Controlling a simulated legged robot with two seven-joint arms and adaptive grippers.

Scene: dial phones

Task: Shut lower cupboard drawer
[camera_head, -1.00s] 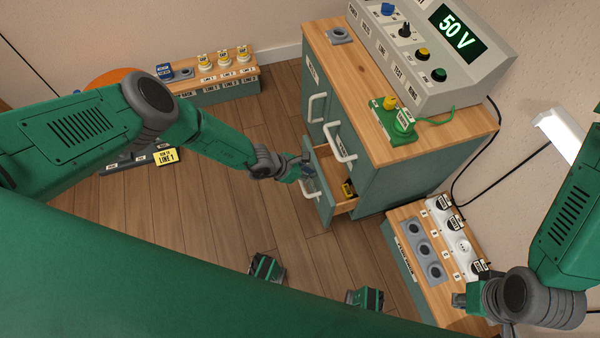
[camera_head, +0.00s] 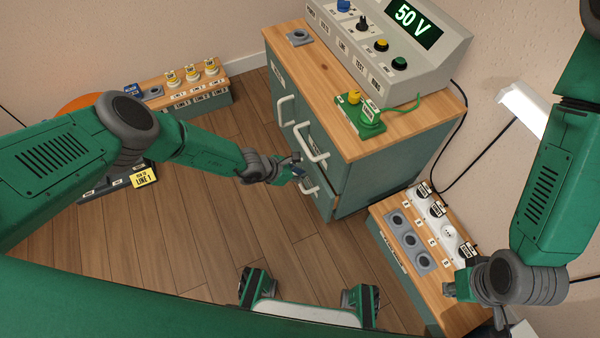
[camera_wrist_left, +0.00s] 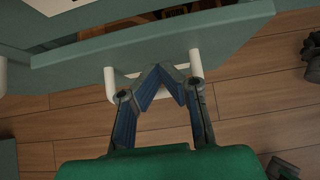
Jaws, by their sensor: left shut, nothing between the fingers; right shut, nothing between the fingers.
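The green cupboard (camera_head: 370,175) with a wooden top stands right of centre in the head view. Its lower drawer (camera_head: 324,203) has a white handle (camera_head: 308,187). In the left wrist view the drawer front (camera_wrist_left: 240,32) stands a little out from the cupboard, with a narrow gap above it. The handle (camera_wrist_left: 196,65) shows there too. My left gripper (camera_head: 299,171) is shut and empty at the drawer front; in the left wrist view its fingertips (camera_wrist_left: 166,68) lie between the handle's posts. Whether they touch is unclear. My right gripper (camera_head: 450,290) is shut, away from the cupboard, at lower right.
A low bench (camera_head: 440,300) with grey sockets and white dials stands right of the cupboard. A console reading 50 V (camera_head: 400,45) and a green block (camera_head: 370,122) sit on the cupboard top. Another bench (camera_head: 205,100) stands at the back left. The wooden floor (camera_head: 190,230) is clear in front.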

